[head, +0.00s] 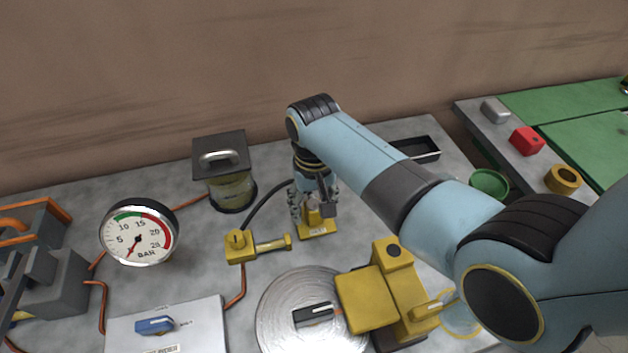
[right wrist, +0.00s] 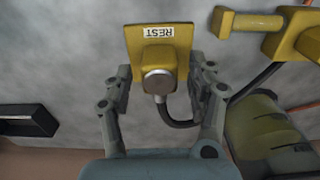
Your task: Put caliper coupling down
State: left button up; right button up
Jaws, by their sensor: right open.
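The caliper coupling, with a round silver end (right wrist: 158,82) and a black hose, sits on a yellow rest (right wrist: 150,31) marked REST in the right wrist view. The rest also shows in the head view (head: 318,230), on the grey bench. My right gripper (right wrist: 162,78) is open, with one finger on each side of the coupling and a visible gap to it. In the head view the right gripper (head: 314,207) points down over the rest and hides most of the coupling. My left gripper is not in view.
A yellow fitting (head: 240,245) stands left of the rest, with the hose running to it. A lidded canister (head: 228,180) is behind it. A pressure gauge (head: 139,233), silver disc (head: 280,325) and yellow block unit (head: 368,300) are nearby. A black tray (head: 420,148) lies behind my arm.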

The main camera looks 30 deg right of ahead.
aim_at(314, 205)
notch_tip(314, 205, up, 11)
jog(key=p, duration=0.1)
dwell(0.6)
